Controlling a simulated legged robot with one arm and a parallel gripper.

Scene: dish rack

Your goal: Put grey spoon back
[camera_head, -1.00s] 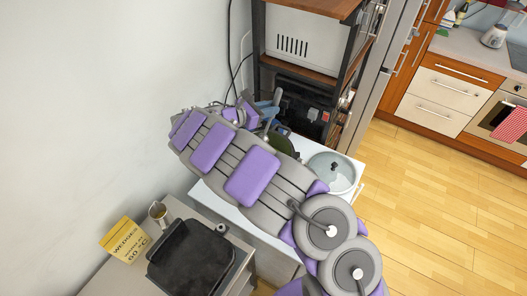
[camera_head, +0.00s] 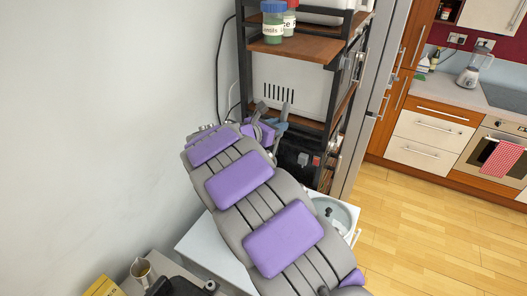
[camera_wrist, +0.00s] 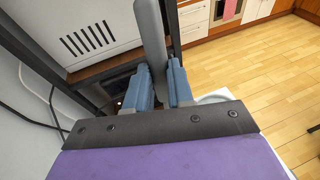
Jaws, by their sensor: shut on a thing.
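My gripper (camera_wrist: 159,82) shows two blue fingers in the wrist view, shut on a long grey piece, the grey spoon (camera_wrist: 151,35). The spoon stands up between the fingers and runs out of the top of that view, so its far end is hidden. In the head view my gripper (camera_head: 275,123) is beyond my arm, close in front of the shelf rack and below the white microwave. The spoon is hard to make out there, as my arm covers much of that area.
The dark-framed shelf rack (camera_head: 290,49) holds a white microwave (camera_head: 290,85) and jars (camera_head: 274,22). A glass-lidded pot (camera_head: 333,213) stands on a white table (camera_head: 200,243) right of my arm. A metal cup (camera_head: 142,270) is at lower left. Wooden floor (camera_head: 408,235) is clear at right.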

